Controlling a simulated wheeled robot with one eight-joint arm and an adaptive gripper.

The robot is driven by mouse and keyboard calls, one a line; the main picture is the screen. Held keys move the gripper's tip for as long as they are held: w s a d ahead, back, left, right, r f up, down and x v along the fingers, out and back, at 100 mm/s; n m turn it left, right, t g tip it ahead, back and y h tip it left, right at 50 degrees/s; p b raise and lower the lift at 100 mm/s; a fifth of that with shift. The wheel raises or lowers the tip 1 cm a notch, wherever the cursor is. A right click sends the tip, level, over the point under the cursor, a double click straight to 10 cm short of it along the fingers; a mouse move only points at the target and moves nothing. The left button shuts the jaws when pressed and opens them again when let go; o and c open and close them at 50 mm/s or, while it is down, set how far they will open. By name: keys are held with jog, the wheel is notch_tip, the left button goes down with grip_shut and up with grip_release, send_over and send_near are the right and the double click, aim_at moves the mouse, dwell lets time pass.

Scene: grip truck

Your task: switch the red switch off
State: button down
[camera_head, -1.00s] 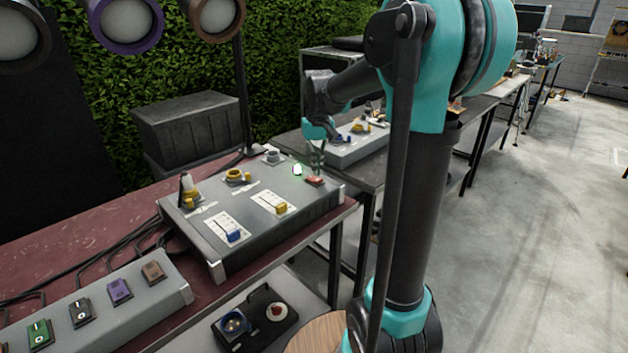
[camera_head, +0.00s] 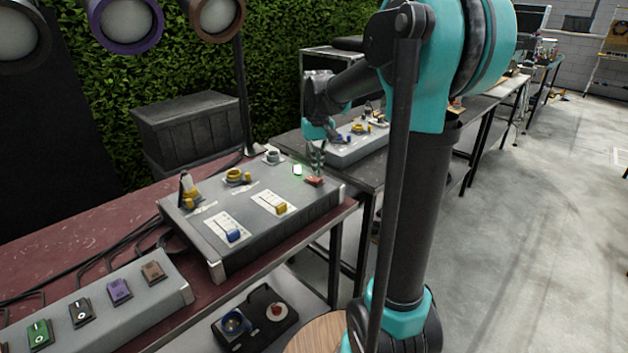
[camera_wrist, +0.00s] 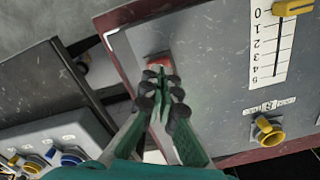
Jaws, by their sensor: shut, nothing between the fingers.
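The red switch (camera_head: 315,181) sits at the right end of the large grey control box (camera_head: 262,252). In the wrist view the red switch (camera_wrist: 158,62) lies just beyond my fingertips and is partly covered by them. My gripper (camera_head: 318,172) is shut and empty, pointing down right at the switch. In the wrist view the closed fingertips of my gripper (camera_wrist: 160,72) overlap the switch's near edge. I cannot tell whether they touch it or which way the switch is set.
The same box carries two slider panels with a blue slider (camera_head: 234,236) and a yellow slider (camera_head: 281,208), plus a yellow knob (camera_head: 235,175). A lower box with coloured switches (camera_head: 120,291) is at left. Another control box (camera_head: 352,152) stands behind my gripper.

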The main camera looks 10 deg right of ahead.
aim_at(318, 180)
jog(key=shift+f, duration=1)
dwell(0.5)
jog(key=shift+r, duration=3.5)
